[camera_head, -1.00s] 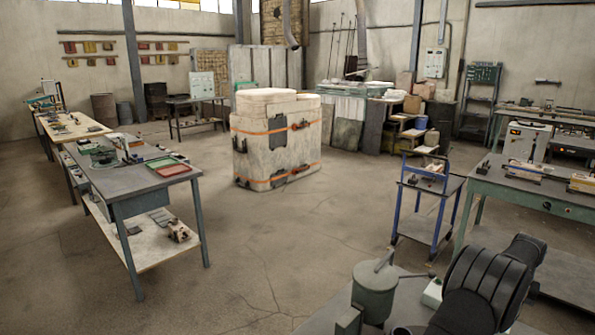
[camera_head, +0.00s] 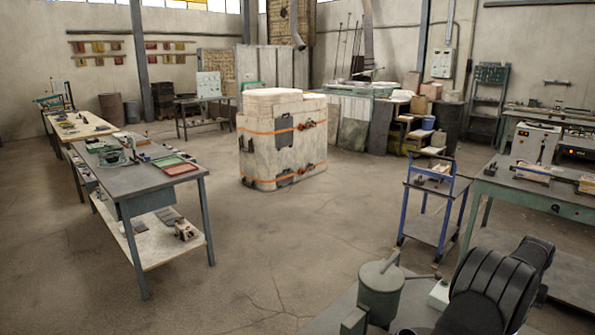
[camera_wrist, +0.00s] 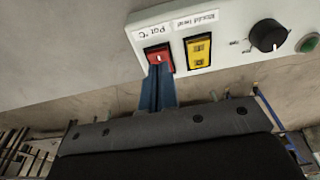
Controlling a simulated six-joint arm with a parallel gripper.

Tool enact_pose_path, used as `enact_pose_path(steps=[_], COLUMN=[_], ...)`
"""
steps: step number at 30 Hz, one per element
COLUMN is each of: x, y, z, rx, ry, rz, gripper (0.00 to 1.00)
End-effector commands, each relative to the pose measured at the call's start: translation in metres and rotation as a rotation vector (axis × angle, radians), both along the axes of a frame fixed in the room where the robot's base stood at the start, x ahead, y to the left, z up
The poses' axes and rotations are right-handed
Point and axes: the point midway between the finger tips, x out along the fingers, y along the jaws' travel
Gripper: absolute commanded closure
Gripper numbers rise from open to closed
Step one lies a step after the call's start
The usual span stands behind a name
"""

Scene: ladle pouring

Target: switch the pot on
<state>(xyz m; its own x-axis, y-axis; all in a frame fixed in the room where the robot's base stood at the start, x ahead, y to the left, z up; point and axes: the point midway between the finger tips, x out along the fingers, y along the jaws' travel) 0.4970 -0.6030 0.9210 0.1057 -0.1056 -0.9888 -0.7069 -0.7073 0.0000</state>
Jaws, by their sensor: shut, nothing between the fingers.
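In the wrist view a pale control panel (camera_wrist: 222,52) crosses the top. A grey-green lidded pot (camera_head: 381,290) stands on the bench in the head view. My black arm in front of the bench hides my gripper there.
Beside the red switch are a yellow switch (camera_wrist: 199,49), a black knob (camera_wrist: 267,35) and a green button (camera_wrist: 308,43). In the head view a blue trolley (camera_head: 432,208) and a green table (camera_head: 540,195) stand behind the bench.

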Motion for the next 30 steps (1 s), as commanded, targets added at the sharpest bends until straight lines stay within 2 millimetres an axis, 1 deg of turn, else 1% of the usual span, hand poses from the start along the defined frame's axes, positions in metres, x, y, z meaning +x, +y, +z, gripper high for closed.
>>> enact_pose_path(steps=[17,30], x=[0.0,0.0], y=[0.0,0.0], z=[-0.0001,-0.0056], rx=[0.0,0.001], ry=[0.0,0.001], rz=[0.0,0.0], gripper=[1.0,1.0])
